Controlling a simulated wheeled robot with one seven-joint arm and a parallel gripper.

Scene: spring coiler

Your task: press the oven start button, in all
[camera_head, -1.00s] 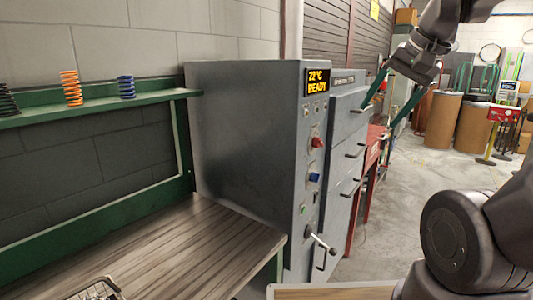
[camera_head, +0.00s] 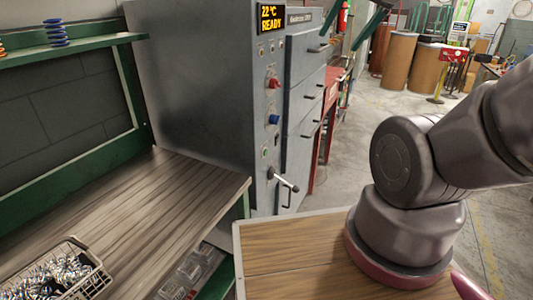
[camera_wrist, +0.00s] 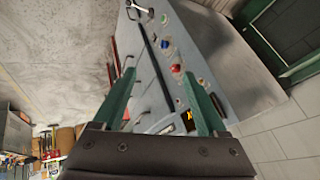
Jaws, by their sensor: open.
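The oven is a tall grey cabinet (camera_head: 200,90) with a yellow display (camera_head: 271,18) reading 22 °C READY. Its narrow front carries a red knob (camera_head: 274,84), a blue knob (camera_head: 274,119), a small green button (camera_head: 265,152) and a lever handle (camera_head: 284,181). I cannot read the labels. The oven front (camera_wrist: 195,60) appears upside down in the wrist view, with the red knob (camera_wrist: 175,68) near one finger. My gripper (camera_wrist: 158,75) has two green fingers spread apart with nothing between them.
A wooden workbench (camera_head: 130,215) with a wire basket (camera_head: 55,275) of metal springs stands at left. A green shelf (camera_head: 75,48) holds springs above it. Brown drums (camera_head: 400,60) stand at the back. Floor is open at right.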

